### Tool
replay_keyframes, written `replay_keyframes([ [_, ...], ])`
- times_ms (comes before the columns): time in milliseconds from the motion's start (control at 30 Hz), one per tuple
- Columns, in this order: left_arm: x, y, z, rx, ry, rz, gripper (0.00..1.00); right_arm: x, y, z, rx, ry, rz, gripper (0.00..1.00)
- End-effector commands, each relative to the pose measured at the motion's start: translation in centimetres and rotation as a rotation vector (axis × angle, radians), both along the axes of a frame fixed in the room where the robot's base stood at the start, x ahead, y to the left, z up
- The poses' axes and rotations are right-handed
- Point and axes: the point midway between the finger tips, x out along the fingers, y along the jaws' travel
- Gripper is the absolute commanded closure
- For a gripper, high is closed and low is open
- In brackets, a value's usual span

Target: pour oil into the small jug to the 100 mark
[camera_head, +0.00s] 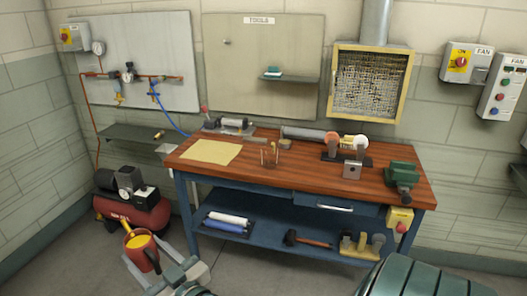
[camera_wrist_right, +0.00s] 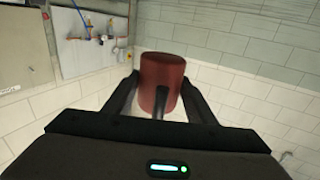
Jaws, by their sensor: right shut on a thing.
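A red jug (camera_head: 142,254) with yellow inside its open top and a spout shows at the lower left of the head view. My right gripper (camera_head: 160,272) is at its right side, shut on it. In the right wrist view, the red jug (camera_wrist_right: 161,80) stands between the two dark fingers of my right gripper (camera_wrist_right: 160,105). The jug is held in front of the red compressor, above the floor. I cannot make out a level mark on it. My left gripper is not in view.
The wooden workbench (camera_head: 230,175) holds a yellow sheet (camera_head: 211,151), a bench grinder (camera_head: 345,146), a green vice (camera_head: 402,175) and small items. The red compressor (camera_head: 135,212) stands left of the bench.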

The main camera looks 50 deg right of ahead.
Motion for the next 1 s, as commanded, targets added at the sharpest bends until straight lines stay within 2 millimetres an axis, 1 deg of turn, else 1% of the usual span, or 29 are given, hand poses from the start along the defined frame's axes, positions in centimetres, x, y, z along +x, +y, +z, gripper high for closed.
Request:
replay_keyframes([
  [200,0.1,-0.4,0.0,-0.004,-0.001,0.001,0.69,0.0,0.0,0.1,0.0,-0.002,0.0,0.79],
  [233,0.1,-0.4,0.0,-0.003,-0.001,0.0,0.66,0.0,0.0,0.1,0.0,-0.002,0.0,0.79],
  [267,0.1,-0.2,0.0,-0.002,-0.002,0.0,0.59,0.0,0.0,0.1,0.0,-0.002,0.0,0.79],
  [300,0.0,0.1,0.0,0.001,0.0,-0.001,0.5,0.0,0.0,0.1,0.0,-0.002,-0.001,0.79],
  [400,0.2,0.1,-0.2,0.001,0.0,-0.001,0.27,0.4,-0.5,-0.1,0.0,-0.003,-0.012,0.79],
  [467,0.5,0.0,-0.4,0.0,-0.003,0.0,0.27,0.9,-1.1,-0.3,0.0,-0.003,-0.026,0.79],
  [567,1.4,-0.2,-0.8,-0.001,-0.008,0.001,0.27,2.3,-2.9,-0.8,-0.001,-0.004,-0.069,0.79],
  [667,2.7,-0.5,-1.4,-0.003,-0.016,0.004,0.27,4.2,-5.8,-1.4,-0.001,-0.005,-0.136,0.79],
  [767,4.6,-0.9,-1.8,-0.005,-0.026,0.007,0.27,6.6,-9.8,-2.0,0.001,-0.006,-0.227,0.79],
  [800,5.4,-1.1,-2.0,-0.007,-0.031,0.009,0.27,7.6,-11.7,-2.2,0.001,-0.006,-0.269,0.79],
  [867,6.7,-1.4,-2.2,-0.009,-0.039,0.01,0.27,9.0,-14.8,-2.4,0.002,-0.007,-0.337,0.79],
  [900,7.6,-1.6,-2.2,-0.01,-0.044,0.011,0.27,9.9,-17.0,-2.6,0.003,-0.006,-0.384,0.79],
  [967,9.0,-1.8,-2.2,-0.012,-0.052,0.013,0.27,11.1,-20.4,-2.8,0.003,-0.006,-0.456,0.79],
  [1000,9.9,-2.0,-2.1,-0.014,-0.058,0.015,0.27,11.7,-22.6,-2.9,0.004,-0.005,-0.505,0.79],
])
